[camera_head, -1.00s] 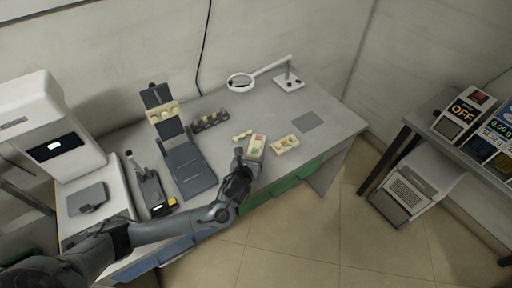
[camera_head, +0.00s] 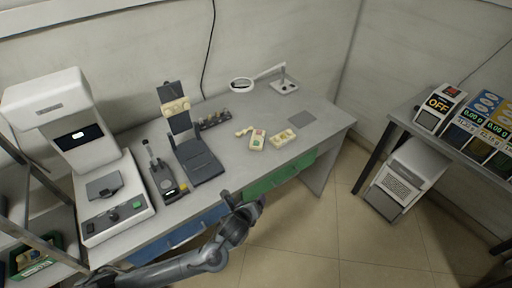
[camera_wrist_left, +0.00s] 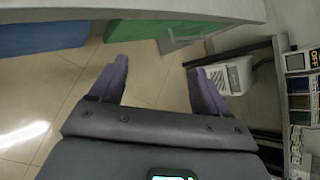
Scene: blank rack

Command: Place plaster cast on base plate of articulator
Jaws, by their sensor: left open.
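A dark articulator stands on the workbench in the head view, with a flat, empty-looking base plate (camera_head: 200,164) and a raised upper plate bearing a cream cast (camera_head: 176,107). To its right lie a cream block with coloured marks (camera_head: 258,140), a cream cast-like piece (camera_head: 283,138) and a small cream piece (camera_head: 243,131); I cannot tell which is the task's plaster cast. My left gripper (camera_head: 244,202) is off the bench's front edge, apart from all of these. In the left wrist view its fingers (camera_wrist_left: 160,84) are spread with nothing between them. My right gripper is not seen.
A small dark device (camera_head: 162,178) and a white machine (camera_head: 115,200) stand left of the articulator. A rack of small items (camera_head: 213,121) and a magnifier lamp (camera_head: 243,85) are behind. A grey pad (camera_head: 302,118) lies right. Green drawers (camera_head: 278,181) front the bench.

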